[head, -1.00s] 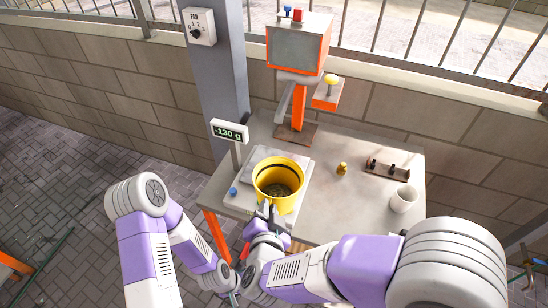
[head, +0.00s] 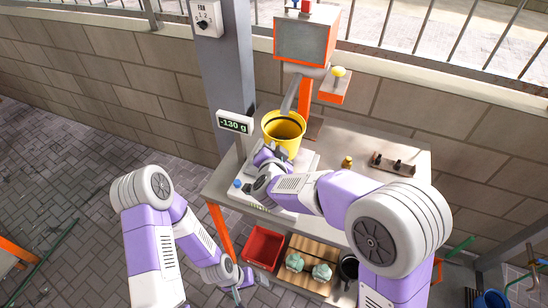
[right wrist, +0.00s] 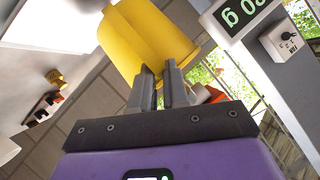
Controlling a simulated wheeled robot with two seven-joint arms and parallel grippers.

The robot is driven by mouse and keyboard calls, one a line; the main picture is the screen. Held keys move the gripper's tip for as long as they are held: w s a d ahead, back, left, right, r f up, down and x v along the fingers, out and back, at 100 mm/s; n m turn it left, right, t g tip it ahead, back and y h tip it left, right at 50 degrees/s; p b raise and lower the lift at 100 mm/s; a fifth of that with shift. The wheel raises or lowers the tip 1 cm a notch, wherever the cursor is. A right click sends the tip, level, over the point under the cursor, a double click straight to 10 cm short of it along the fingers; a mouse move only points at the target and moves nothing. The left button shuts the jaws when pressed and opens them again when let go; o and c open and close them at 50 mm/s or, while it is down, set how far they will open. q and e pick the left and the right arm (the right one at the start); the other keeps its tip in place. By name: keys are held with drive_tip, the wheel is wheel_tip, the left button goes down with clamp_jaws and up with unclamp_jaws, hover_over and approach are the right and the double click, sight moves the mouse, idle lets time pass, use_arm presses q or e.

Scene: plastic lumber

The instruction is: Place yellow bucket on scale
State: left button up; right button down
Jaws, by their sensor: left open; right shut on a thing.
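The yellow bucket (head: 283,132) has a dark band inside its rim and hangs over the back part of the scale. My right gripper (head: 268,155) is shut on its near side; the right wrist view shows both fingers (right wrist: 160,88) at the edge of the bucket (right wrist: 148,38). The scale (head: 308,165) is a pale plate on the table with a blue knob, partly hidden by my right arm. Its display (head: 234,122) reads -130 g. I cannot tell whether the bucket touches the plate. My left gripper (head: 237,292) is open and empty, low in front of the table.
An orange-framed machine (head: 305,40) stands behind the bucket. A brass weight (head: 347,162) and a small rack (head: 392,165) sit on the table to the right. A red crate (head: 263,247) and a wooden pallet (head: 312,262) with greenish lumps lie below.

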wheel_tip(320, 180, down, 3)
drive_tip(key=shift+f+b, duration=0.1)
drive_tip(key=shift+b, duration=0.25)
drive_tip(key=c, duration=1.1)
unclamp_jaws()
drive_tip(key=shift+s, duration=0.1)
drive_tip(key=p+v, duration=0.2)
drive_tip(key=v, duration=1)
